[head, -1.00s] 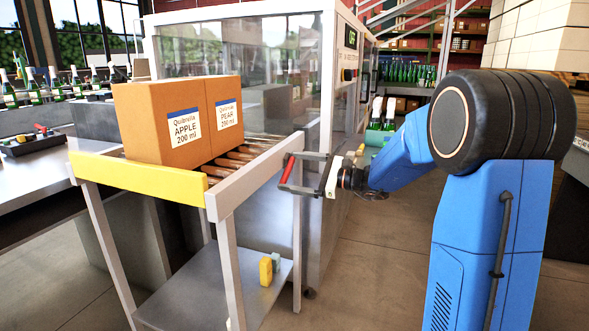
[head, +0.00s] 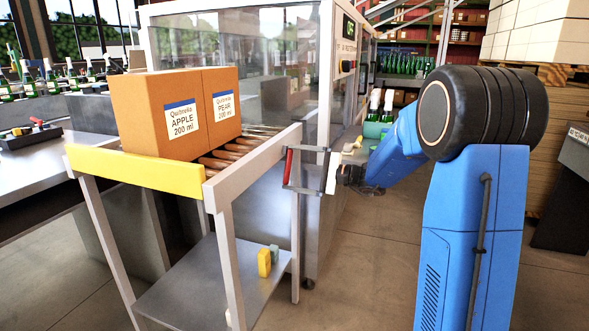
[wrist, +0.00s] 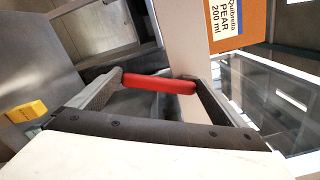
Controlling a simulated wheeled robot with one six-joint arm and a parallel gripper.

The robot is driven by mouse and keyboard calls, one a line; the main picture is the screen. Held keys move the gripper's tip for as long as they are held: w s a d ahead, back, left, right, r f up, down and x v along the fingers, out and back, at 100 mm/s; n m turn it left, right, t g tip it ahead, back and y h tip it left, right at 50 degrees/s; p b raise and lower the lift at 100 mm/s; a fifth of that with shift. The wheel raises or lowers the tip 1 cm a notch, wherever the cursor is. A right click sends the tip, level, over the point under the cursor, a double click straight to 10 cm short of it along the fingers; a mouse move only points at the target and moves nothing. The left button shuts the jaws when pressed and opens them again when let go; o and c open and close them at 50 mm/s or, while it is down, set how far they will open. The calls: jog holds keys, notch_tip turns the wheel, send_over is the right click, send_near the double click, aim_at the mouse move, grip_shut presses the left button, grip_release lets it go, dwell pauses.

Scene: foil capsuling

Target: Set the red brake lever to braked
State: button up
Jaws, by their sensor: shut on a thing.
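The red brake lever (head: 288,166) stands at the right side of the roller cart's frame (head: 250,160), near its right end. In the head view it looks close to upright. My gripper (head: 288,168) reaches in from the right with its fingers around the lever. In the wrist view the red lever (wrist: 160,84) lies across between the two fingertips (wrist: 158,82), and both fingers touch its ends. The lever's pivot is hidden.
Two cardboard boxes, apple (head: 160,115) and pear (head: 222,105), stand on the rollers behind a yellow end bar (head: 135,172). A yellow block (head: 264,263) lies on the lower shelf. A glass-walled machine (head: 240,50) stands close behind. The floor at front right is clear.

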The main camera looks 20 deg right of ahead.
jog(key=shift+f, duration=0.1)
dwell(0.3)
jog(key=o, duration=1.1)
jog(key=shift+s+d, duration=0.1)
jog(key=v, duration=1.7)
